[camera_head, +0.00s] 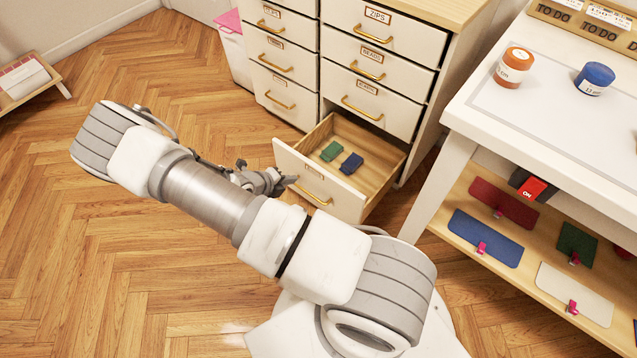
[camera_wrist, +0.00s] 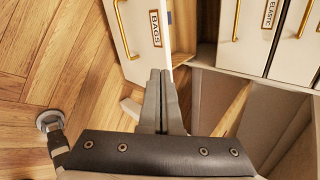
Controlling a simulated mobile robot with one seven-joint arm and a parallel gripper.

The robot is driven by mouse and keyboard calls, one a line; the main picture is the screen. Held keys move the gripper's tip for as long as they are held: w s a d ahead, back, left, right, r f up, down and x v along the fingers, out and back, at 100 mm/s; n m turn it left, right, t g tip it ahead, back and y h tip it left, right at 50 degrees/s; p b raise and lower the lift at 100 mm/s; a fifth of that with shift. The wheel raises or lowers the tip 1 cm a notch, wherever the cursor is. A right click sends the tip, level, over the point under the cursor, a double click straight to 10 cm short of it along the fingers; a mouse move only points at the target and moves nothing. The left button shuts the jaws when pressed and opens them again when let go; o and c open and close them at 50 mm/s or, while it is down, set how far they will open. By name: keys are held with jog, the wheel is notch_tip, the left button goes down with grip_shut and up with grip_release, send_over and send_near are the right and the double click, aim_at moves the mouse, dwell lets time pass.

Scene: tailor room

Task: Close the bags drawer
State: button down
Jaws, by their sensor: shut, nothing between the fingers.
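The bags drawer (camera_head: 321,187) is the bottom drawer of the cabinet's right column and stands pulled well out. It has a white front, a brass handle (camera_head: 313,194) and a wooden inside that holds a green and a dark blue item. In the wrist view its front (camera_wrist: 139,48) shows with the "BAGS" label (camera_wrist: 155,28).
The cabinet's other drawers (camera_head: 379,100) look shut. A white table (camera_head: 455,158) with a lower wooden shelf stands close on the right. A pink-lidded bin (camera_head: 235,48) is left of the cabinet. The wooden floor (camera_head: 90,240) on the left is clear.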

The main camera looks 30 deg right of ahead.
notch_tip(320, 180, down, 4)
jog(key=n, duration=0.2)
jog(key=b, duration=0.6)
send_near(325, 176)
jog(key=shift+n, duration=0.3)
jog(key=shift+a+x, duration=0.2)
jog(key=shift+x, duration=2.95)
jog(key=shift+d+f, duration=0.1)
jog(key=shift+f, duration=0.05)
